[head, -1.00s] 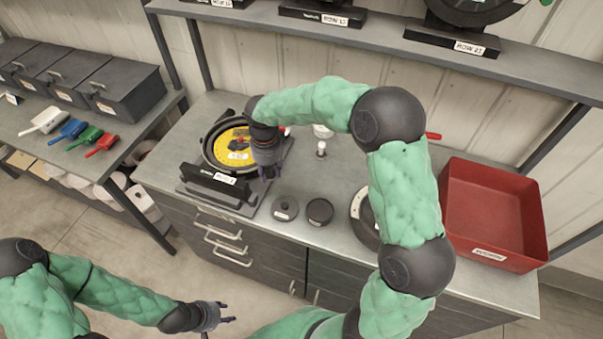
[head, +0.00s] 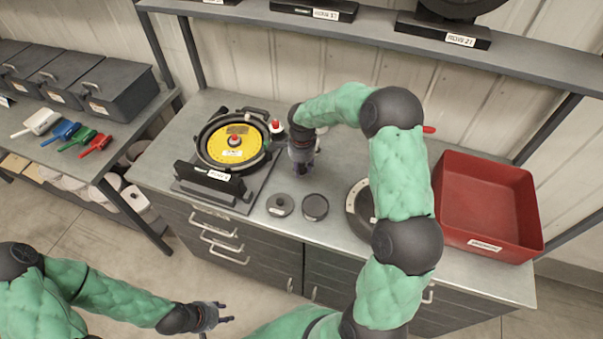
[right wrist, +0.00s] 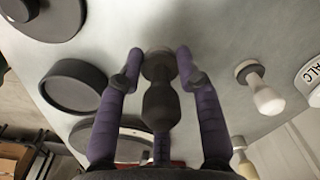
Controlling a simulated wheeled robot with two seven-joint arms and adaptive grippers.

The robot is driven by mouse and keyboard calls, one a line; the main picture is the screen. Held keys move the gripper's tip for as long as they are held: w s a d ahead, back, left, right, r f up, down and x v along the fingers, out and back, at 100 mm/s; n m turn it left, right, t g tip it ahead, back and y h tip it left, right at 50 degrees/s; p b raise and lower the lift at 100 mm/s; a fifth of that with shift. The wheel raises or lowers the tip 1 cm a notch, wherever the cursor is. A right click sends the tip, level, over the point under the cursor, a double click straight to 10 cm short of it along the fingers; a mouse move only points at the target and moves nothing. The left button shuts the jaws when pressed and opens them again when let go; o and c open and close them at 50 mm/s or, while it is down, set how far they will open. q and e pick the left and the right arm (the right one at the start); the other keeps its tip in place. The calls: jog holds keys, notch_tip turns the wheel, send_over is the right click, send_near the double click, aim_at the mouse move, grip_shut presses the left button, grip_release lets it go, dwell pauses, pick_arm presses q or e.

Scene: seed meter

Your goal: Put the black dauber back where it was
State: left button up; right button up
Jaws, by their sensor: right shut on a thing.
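My right gripper (head: 302,168) is shut on the black dauber, low over the counter (head: 255,264). In the right wrist view the black dauber (right wrist: 161,100) stands between the purple fingers, its round end pointing to the counter. I cannot tell whether that end touches the counter. A dauber with a white handle (right wrist: 266,95) stands to its right in that view. The seed meter (head: 207,158) with its yellow plate (head: 225,146) sits on a stand left of the right gripper. My left gripper (head: 226,313) is open and empty, in front of the cabinet.
Two dark round pieces (head: 280,206) (head: 315,207) lie in front of the right gripper. A red bin (head: 485,244) is at the right. Coloured scoops (head: 66,132) lie on the left table. My right arm hides some of the counter.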

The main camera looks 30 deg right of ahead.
aim_at(302, 170)
jog(key=shift+f, duration=1.55)
jog(key=shift+f+b, duration=0.2)
jog(key=shift+b, duration=0.15)
jog(key=o, duration=1.1)
jog(key=shift+o, duration=0.2)
jog(key=shift+r, duration=0.2)
jog(key=shift+w+r+p, duration=0.1)
jog(key=shift+r+p, duration=0.2)
jog(key=r+p, duration=0.1)
jog(key=r, duration=1)
jog(key=shift+s+r, duration=0.2)
